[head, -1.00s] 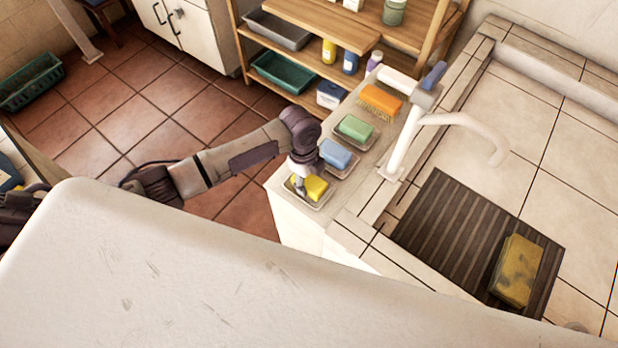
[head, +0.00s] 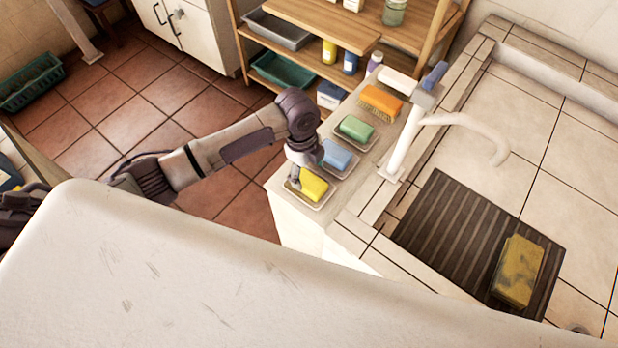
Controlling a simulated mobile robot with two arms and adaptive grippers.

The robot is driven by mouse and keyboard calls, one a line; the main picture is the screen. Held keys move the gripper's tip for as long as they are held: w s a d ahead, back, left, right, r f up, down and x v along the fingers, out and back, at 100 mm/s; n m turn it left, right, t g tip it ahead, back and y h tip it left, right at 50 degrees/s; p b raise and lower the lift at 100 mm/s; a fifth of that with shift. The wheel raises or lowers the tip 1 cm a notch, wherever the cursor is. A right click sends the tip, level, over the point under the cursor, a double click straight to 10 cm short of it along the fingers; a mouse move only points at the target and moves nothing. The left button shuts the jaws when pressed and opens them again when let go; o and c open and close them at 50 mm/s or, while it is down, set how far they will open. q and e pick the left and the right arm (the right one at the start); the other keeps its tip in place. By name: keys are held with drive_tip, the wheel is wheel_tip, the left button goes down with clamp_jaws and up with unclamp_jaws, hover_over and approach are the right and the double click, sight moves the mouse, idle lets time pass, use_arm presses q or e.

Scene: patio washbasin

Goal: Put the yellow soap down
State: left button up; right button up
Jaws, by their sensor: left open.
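The yellow soap (head: 314,184) rests in a pale soap dish (head: 322,205) at the near end of the counter ledge, left of the basin. My left gripper (head: 298,182) is open at the left side of the soap, with its fingers low by the dish. Its wrist hides part of the far side, and I cannot tell whether a finger still touches the soap. My right gripper is not in view.
A blue soap (head: 336,155) and a green soap (head: 355,128) sit in dishes farther along the ledge, near an orange brush (head: 381,101). A white faucet (head: 404,140) stands to the right. A sponge (head: 518,270) lies on the dark slatted mat (head: 440,230).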

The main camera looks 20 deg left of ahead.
sight(305, 178)
use_arm(q)
wheel_tip(305, 178, up, 8)
drive_tip(key=shift+a+f, duration=0.25)
drive_tip(key=shift+a, duration=0.15)
drive_tip(key=shift+w, duration=0.1)
